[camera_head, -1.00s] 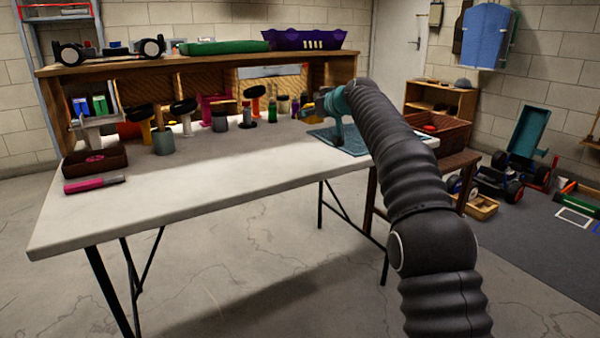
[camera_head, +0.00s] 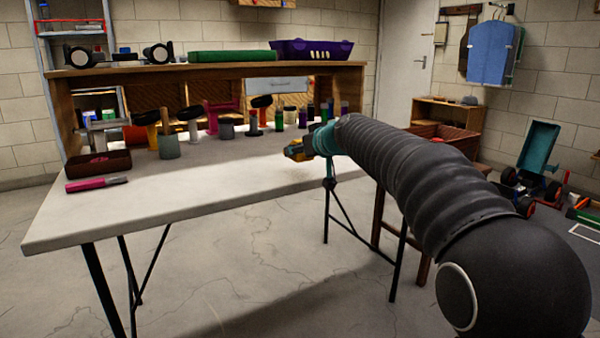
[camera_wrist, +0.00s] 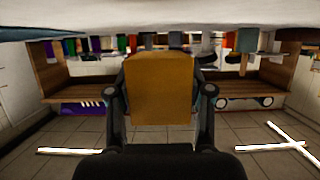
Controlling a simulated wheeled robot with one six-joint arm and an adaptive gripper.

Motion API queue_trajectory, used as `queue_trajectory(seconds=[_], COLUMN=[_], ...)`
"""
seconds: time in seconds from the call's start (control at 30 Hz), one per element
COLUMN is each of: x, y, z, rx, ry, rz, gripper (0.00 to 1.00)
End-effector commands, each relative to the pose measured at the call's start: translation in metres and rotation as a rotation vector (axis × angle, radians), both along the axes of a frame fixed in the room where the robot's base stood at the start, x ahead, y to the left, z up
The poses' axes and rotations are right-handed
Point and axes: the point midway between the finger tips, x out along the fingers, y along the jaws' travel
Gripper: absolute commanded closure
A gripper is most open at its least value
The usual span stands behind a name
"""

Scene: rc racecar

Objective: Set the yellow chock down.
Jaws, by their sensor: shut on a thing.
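The yellow chock (camera_head: 295,153) is a small orange-yellow block at the tip of my gripper (camera_head: 306,148), over the right part of the white table (camera_head: 160,215). In the wrist view, which is upside down, the chock (camera_wrist: 160,88) fills the middle as a plain block. My gripper's two dark fingers stand on either side of it, shut on it. The chock is held apart from the tabletop, as a gap shows in the wrist view. My arm hides the right end of the table in the head view.
Several upright tools and cans, among them a grey can (camera_head: 168,147), stand along the table's back below a wooden shelf (camera_head: 215,72). A brown tray (camera_head: 97,165) and a pink-handled tool (camera_head: 96,183) lie at the left. The table's front middle is clear.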

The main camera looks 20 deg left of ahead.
Motion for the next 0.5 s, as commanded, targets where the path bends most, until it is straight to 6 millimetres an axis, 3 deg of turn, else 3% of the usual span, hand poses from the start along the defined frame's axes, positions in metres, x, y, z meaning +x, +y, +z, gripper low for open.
queue_trajectory(seconds=[0.5], x=[-0.006], y=[0.000], z=[-0.044], rx=[0.001], ry=[0.000], rz=[-0.001], gripper=[0.87])
